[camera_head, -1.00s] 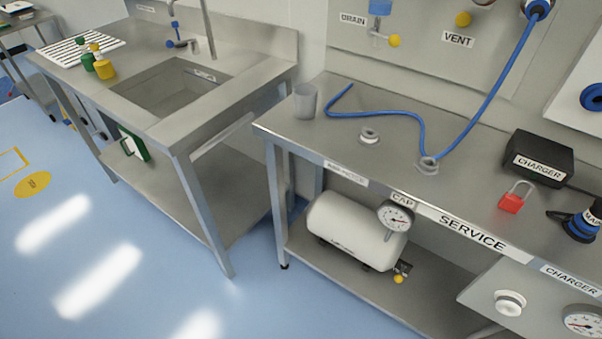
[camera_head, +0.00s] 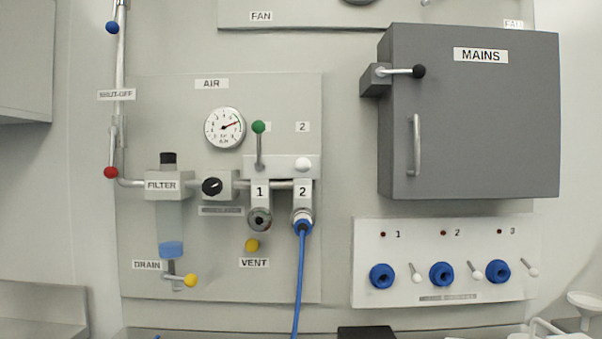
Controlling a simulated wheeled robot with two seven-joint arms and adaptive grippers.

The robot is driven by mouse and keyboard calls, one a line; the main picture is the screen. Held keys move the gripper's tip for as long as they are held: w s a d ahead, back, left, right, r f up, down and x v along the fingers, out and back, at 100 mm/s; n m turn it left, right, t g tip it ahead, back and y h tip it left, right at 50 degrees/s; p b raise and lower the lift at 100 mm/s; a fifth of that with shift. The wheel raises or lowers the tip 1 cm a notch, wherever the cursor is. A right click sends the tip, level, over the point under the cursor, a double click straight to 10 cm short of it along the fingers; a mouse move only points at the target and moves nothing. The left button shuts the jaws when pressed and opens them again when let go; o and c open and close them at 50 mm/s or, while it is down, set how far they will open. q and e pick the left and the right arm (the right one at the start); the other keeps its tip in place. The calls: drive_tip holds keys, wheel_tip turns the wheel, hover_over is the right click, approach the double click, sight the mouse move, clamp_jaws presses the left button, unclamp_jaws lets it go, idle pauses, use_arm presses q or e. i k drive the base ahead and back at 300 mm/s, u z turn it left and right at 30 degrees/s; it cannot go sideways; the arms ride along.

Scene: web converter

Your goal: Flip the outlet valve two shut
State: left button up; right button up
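Outlet valve two (camera_head: 303,164) is on the AIR panel (camera_head: 150,110), below the small label 2, and shows a white round knob. Its lever seems to point out toward me, so the handle is seen end-on and I cannot tell its exact angle. Outlet 2 (camera_head: 302,216) below it has a blue hose (camera_head: 299,280) plugged in, hanging down. Beside it on the left, outlet valve one's lever (camera_head: 258,145) stands upright with a green knob, above the empty outlet 1 (camera_head: 260,219). Neither of my grippers shows in the view.
A gauge (camera_head: 225,128), a black regulator knob (camera_head: 212,187), a yellow VENT knob (camera_head: 252,245) and a filter (camera_head: 169,215) are nearby. The grey MAINS box (camera_head: 470,120) juts out at right. Blue sockets (camera_head: 441,274) sit below it.

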sight(302, 164)
drive_tip(key=z, duration=1.05)
drive_tip(key=i, duration=0.5)
drive_tip(key=u, duration=2.1)
